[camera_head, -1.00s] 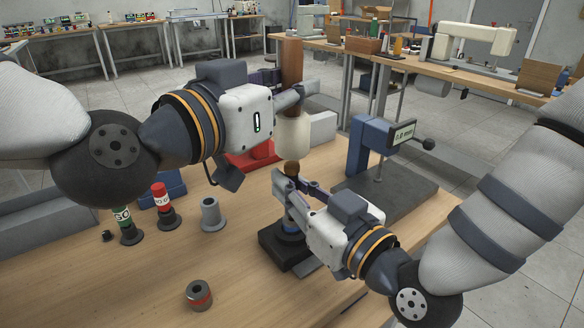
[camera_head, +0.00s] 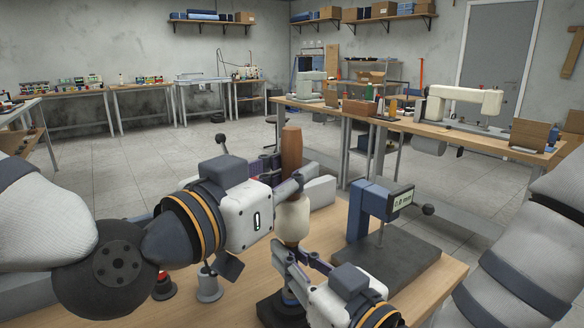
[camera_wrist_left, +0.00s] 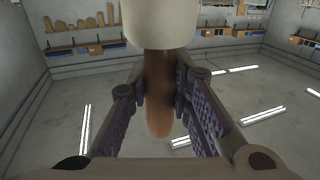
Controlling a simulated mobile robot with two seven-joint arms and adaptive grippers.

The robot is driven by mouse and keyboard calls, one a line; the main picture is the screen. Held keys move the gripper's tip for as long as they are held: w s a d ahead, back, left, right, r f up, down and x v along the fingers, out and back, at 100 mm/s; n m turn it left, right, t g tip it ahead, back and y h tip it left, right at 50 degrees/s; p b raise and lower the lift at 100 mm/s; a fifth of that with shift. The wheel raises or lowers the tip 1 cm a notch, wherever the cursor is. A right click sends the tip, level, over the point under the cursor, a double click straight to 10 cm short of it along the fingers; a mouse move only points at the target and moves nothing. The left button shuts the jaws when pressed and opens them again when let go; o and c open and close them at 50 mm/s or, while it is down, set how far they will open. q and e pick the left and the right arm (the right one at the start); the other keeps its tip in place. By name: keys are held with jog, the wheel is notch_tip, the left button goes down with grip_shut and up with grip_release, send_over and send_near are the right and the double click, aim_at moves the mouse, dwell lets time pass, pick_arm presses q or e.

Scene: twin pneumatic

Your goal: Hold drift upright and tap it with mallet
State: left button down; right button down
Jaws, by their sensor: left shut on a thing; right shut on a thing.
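My left gripper (camera_head: 288,179) is shut on the brown wooden handle of the mallet (camera_head: 291,147). The mallet's pale head (camera_head: 293,220) hangs below the fingers, with the handle upright. In the left wrist view the handle (camera_wrist_left: 159,98) runs between the two finger pads, next to the pale head (camera_wrist_left: 160,22). My right gripper (camera_head: 291,262) is shut just below the mallet head. The drift in it is mostly hidden by the fingers and the mallet. A small brown end shows under the head; I cannot tell whether it touches the drift.
A dark block (camera_head: 272,312) stands below my right gripper. A grey flanged bushing (camera_head: 208,285) and a red-topped piece (camera_head: 164,284) are at the left.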

pick_arm(q)
jog(key=shift+f, duration=0.3)
jog(key=shift+r, duration=1.55)
jog(key=shift+f, duration=0.9)
jog(key=shift+f, duration=0.65)
jog(key=shift+r, duration=0.1)
jog(key=shift+r, duration=1.45)
